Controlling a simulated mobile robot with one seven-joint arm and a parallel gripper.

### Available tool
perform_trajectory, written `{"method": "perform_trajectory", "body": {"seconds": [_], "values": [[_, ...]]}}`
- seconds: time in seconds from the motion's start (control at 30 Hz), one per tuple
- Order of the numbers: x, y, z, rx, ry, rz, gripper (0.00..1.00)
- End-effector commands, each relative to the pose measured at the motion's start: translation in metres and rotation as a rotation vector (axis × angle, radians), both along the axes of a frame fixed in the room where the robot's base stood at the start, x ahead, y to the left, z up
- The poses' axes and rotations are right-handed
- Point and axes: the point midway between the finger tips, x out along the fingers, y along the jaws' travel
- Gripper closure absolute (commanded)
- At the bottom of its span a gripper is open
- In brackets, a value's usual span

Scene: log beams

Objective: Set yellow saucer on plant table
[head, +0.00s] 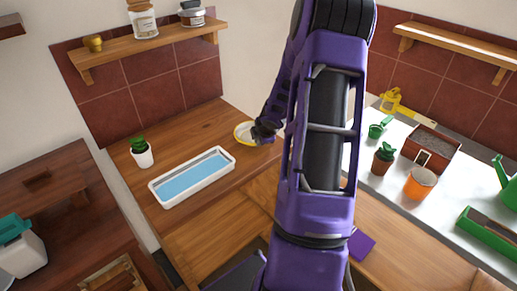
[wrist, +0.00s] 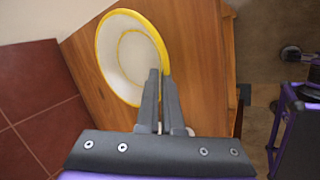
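The yellow saucer, white inside with a yellow rim, is at the right part of the wooden table in the head view (head: 243,131) and fills the upper left of the wrist view (wrist: 127,58). My gripper (head: 262,137) is at its right edge. In the wrist view the fingers of my gripper (wrist: 159,75) are almost together, one on each side of the rim, pinching it. I cannot tell whether the saucer touches the wood.
The wooden table (head: 190,135) also holds a small white-potted plant (head: 142,153) and a white tray with a blue inside (head: 192,177). The pale table carries an orange pot (head: 420,183), a brown planter box (head: 432,147) and green tools. Shelves hang above both tables.

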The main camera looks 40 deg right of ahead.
Motion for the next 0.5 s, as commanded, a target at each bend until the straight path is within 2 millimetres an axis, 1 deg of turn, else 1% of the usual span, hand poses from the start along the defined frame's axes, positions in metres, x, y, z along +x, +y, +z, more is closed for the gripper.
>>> {"method": "perform_trajectory", "body": {"seconds": [0.03, 0.1, 0.37, 0.5], "values": [[0.0004, 0.0005, -0.0134, 0.0, 0.0, 0.001, 1.0], [0.0007, 0.0007, -0.0186, 0.0, 0.0, 0.002, 1.0], [0.0003, 0.0002, -0.0168, -0.001, 0.0, 0.001, 1.0], [0.0001, 0.0003, -0.0212, -0.001, 0.0, 0.001, 1.0]]}}
